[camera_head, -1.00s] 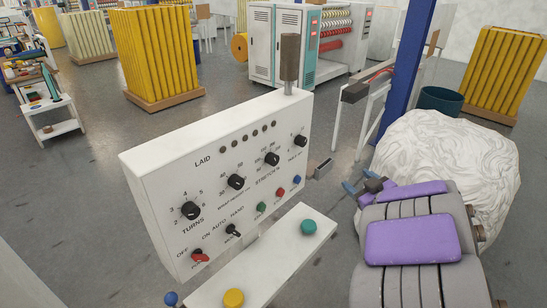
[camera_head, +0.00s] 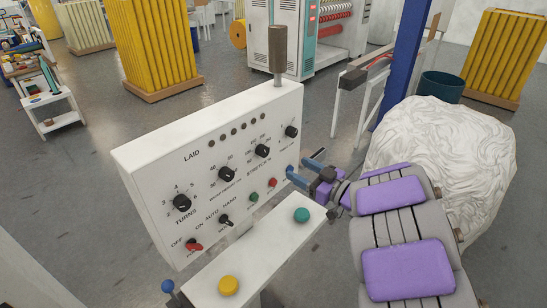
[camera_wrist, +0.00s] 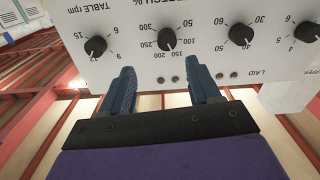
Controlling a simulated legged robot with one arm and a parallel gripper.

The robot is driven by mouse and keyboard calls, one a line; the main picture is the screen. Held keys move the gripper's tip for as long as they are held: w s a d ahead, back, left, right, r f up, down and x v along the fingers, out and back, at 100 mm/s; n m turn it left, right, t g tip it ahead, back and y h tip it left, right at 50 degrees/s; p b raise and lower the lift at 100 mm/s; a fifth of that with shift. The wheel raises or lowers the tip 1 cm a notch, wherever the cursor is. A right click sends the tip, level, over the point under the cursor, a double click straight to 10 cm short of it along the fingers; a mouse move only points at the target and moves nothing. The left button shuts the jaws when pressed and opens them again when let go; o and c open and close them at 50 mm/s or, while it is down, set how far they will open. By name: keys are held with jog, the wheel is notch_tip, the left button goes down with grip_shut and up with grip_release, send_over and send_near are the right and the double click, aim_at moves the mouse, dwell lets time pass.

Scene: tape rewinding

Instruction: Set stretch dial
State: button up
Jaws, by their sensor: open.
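The stretch dial (camera_head: 262,151) is a black knob on the white control panel (camera_head: 140,165), third of the row counting from the left. In the wrist view, upside down, the stretch dial (camera_wrist: 167,39) has a printed number scale and lies beyond the fingertips, roughly in line with the gap between them. My gripper (camera_head: 304,170) is near the panel's right end, lower right of the dial. It is open, and its two blue fingers (camera_wrist: 163,72) are apart with nothing between them. I cannot tell the dial's exact setting.
A post (camera_head: 277,50) rises above the panel. A ledge with a yellow button (camera_head: 228,285) projects in front. A white wrapped bundle (camera_head: 445,145) stands right.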

aim_at(265, 155)
jog(key=x, duration=0.3)
jog(key=s+x, duration=0.1)
jog(key=x, duration=0.3)
jog(key=a+b+x, duration=0.1)
jog(key=x, duration=0.3)
jog(key=shift+s+a+f, duration=0.15)
jog(key=shift+a, duration=0.15)
jog(key=shift+w+d, duration=0.3)
jog(key=shift+d, duration=0.05)
jog(key=shift+d+r, duration=0.25)
jog(key=shift+d, duration=0.35)
jog(key=shift+a+f, duration=0.15)
jog(key=shift+a, duration=0.8)
jog(key=c, duration=0.4)
jog(key=shift+a, duration=0.1)
jog(key=shift+c, duration=0.6)
jog(key=shift+w+d+f, duration=0.1)
jog(key=shift+w+d, duration=0.05)
jog(key=shift+d, duration=0.1)
jog(key=shift+c, duration=1.4)
jog(key=shift+d, duration=0.1)
jog(key=shift+c, duration=1.2)
